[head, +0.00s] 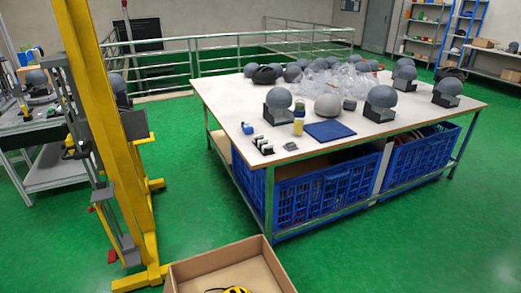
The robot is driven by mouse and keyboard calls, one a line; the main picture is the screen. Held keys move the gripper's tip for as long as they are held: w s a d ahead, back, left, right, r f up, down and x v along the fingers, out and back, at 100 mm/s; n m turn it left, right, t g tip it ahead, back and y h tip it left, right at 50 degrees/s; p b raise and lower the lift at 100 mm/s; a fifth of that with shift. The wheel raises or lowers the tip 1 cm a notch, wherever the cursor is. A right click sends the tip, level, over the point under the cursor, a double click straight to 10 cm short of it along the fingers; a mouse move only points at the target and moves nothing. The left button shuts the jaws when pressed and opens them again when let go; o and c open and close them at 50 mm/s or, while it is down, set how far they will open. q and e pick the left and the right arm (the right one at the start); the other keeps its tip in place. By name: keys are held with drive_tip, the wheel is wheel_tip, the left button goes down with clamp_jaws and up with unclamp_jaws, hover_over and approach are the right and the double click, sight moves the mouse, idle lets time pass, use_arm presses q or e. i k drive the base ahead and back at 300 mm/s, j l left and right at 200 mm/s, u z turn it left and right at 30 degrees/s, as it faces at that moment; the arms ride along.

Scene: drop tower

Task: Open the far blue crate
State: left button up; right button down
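Two blue lattice-sided crates stand side by side under the white-topped table (385,138). The farther blue crate (420,156) is at the right end, behind a table leg. The nearer blue crate (322,192) is larger in view and closer to me. The tabletop covers most of both crates' tops; through the gap above the farther crate's wall some dark and reddish contents show. I cannot tell whether either crate has a door or lid. Neither of my grippers is in view.
Headforms on dark stands, a blue pad (330,132) and clear plastic bags (335,80) cover much of the tabletop. A yellow tower frame (105,130) stands at left. An open cardboard box (215,262) sits at bottom centre. Green floor (430,235) at right is clear.

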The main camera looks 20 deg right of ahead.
sight(310, 193)
drive_tip(key=k+l, duration=0.15)
drive_tip(key=l, duration=0.2)
drive_tip(key=k+l, duration=0.15)
drive_tip(key=l, duration=0.15)
drive_tip(key=k+l, duration=0.15)
drive_tip(key=l, duration=0.2)
drive_tip(key=k+l+z, duration=0.1)
drive_tip(key=l, duration=0.2)
drive_tip(key=k+l, duration=0.15)
drive_tip(key=l, duration=0.2)
